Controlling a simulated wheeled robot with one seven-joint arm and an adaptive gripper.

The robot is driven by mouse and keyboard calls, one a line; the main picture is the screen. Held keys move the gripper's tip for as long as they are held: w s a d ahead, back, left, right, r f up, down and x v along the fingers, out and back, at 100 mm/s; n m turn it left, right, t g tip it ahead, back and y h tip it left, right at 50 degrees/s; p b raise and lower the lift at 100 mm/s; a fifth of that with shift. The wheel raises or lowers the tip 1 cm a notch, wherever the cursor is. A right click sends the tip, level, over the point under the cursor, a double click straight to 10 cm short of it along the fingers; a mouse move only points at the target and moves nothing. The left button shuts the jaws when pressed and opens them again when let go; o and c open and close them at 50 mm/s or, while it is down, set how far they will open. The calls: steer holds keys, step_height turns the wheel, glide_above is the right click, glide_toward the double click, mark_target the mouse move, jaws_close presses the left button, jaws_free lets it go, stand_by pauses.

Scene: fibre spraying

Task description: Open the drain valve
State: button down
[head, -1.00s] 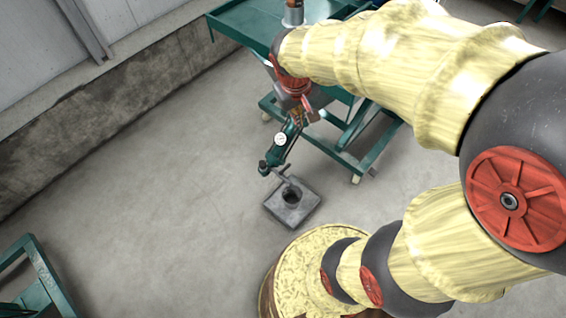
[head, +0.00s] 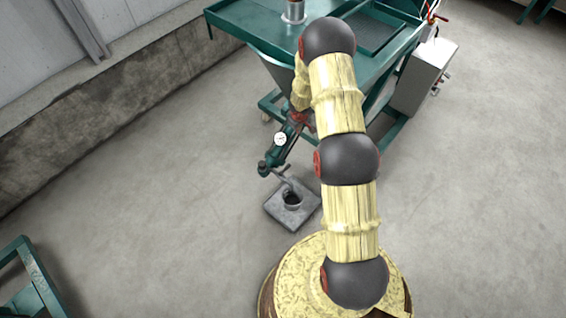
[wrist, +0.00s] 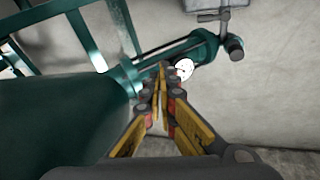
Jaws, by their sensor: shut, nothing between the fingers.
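A green pump pipe (head: 279,150) slopes down from the green machine, with a white gauge (head: 280,139) on it. Red parts (head: 300,118) show near its upper end; I cannot tell whether they are a valve handle. A grey outlet fitting (head: 284,174) is at the lower end. The wrist view shows the pipe (wrist: 195,42), the gauge (wrist: 183,69) and the outlet end (wrist: 235,48). My gripper (wrist: 162,75) is shut and empty, its yellow and black fingers pointing at the pipe just left of the gauge. I cannot tell whether it touches. The drain valve is not clearly identifiable.
A green machine table (head: 245,16) stands at the back. A grey control box (head: 424,77) is on its right. A grey square block with a round hole (head: 306,207) stands on the floor below the outlet. Green framework (head: 36,268) is at lower left. The floor at left is clear.

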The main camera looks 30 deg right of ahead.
step_height(320, 180, down, 10)
steer(key=a+y, duration=0.2)
steer(key=n+y, duration=0.1)
steer(key=n, duration=0.1)
glide_above(285, 170)
steer(key=d, duration=0.2)
step_height(285, 170, down, 7)
steer(key=shift+w+b, duration=0.4)
steer(key=shift+f, duration=0.1)
steer(key=b+x, duration=0.4)
steer(key=x, duration=0.6)
steer(key=shift+a+b, duration=0.15)
steer(key=shift+b, duration=0.25)
